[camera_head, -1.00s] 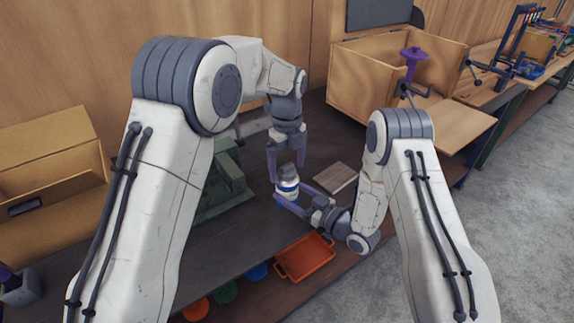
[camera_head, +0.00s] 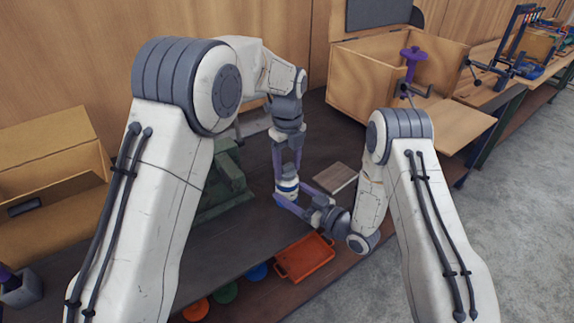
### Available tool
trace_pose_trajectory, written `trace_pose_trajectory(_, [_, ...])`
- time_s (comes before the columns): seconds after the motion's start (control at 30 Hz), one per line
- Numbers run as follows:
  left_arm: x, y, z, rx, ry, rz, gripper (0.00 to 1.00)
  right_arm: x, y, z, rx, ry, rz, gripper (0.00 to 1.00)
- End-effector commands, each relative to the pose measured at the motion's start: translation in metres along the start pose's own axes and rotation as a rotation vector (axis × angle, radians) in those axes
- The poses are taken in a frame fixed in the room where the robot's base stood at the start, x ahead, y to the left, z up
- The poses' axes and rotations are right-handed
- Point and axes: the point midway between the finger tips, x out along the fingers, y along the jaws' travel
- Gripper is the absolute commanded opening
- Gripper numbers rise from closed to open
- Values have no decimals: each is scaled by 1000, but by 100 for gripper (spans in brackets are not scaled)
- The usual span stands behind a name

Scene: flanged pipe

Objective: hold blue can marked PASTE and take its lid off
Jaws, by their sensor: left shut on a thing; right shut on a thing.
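The can (camera_head: 288,189) is small, white with a blue band, and stands upright over the dark bench; its marking is too small to read. My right gripper (camera_head: 290,194) is shut around the can's body from the right. The can's grey lid (camera_head: 287,173) is at its top, mostly hidden by fingers. My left gripper (camera_head: 287,168) points down from above and is shut on the lid. I cannot tell whether lid and body are apart.
A green metal device (camera_head: 225,175) stands left of the can. A flat wooden block (camera_head: 335,177) lies to the right. An orange tray (camera_head: 304,257) and several coloured discs (camera_head: 226,291) are in front. An open wooden box (camera_head: 365,75) stands at the back right.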

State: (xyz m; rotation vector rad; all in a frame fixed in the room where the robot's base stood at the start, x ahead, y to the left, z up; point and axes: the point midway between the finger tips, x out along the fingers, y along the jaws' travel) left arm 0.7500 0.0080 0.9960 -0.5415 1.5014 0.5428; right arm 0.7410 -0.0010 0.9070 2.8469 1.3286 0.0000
Motion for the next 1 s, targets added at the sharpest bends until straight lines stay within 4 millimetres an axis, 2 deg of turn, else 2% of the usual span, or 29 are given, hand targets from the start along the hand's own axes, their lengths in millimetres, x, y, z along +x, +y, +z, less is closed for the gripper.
trace_pose_trajectory(0.67, [-21, 0, 0, 0, 0, -1, 0, 0, 0, 0, 0, -1, 1, 0])
trace_pose_trajectory(1.0, [-22, 0, 0, 0, 0, 0, 0, 0, 0, 0, 0, -1, 1, 0])
